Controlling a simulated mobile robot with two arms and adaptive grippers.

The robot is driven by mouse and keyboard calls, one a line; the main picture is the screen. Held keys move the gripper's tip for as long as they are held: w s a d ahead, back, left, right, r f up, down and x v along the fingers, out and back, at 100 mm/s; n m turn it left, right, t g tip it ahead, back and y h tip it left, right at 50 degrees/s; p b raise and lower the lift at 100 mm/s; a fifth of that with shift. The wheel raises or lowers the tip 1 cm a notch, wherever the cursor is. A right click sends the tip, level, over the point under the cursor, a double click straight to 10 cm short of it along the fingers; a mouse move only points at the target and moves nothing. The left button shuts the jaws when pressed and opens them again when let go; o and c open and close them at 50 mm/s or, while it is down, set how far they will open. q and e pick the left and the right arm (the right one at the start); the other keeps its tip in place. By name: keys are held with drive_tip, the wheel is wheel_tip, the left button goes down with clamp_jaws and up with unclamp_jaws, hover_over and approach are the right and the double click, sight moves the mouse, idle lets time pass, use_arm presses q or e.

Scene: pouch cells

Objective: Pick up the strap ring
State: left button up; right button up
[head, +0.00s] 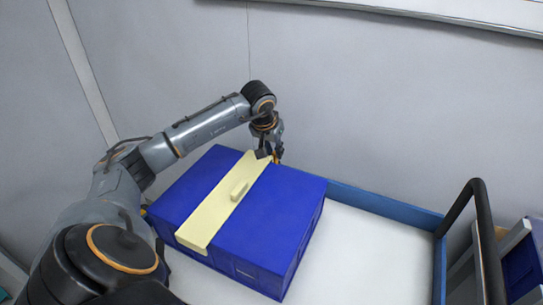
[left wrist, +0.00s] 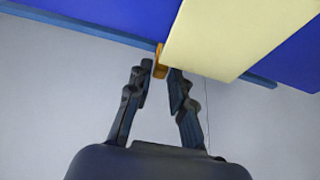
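The strap ring (left wrist: 160,62) is a small orange-brown piece at the end of the cream strap (left wrist: 225,38). In the head view the ring (head: 278,158) shows as a small orange patch at the box's far edge, partly hidden by my gripper. The cream strap (head: 205,222) runs across the top of a blue box (head: 275,220). My left gripper (left wrist: 156,80) is open, with one finger on each side of the ring near the tips. I cannot tell whether the fingers touch it. In the head view my left gripper (head: 270,154) is at the strap's far end. My right gripper is out of view.
The box sits on a white surface (head: 370,255) with a blue rim (head: 385,205). A dark handle rail (head: 486,235) stands at the right. A grey wall is close behind. White surface right of the box is clear.

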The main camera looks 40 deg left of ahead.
use_arm(q)
drive_tip(key=shift+x, duration=1.2)
clamp_jaws()
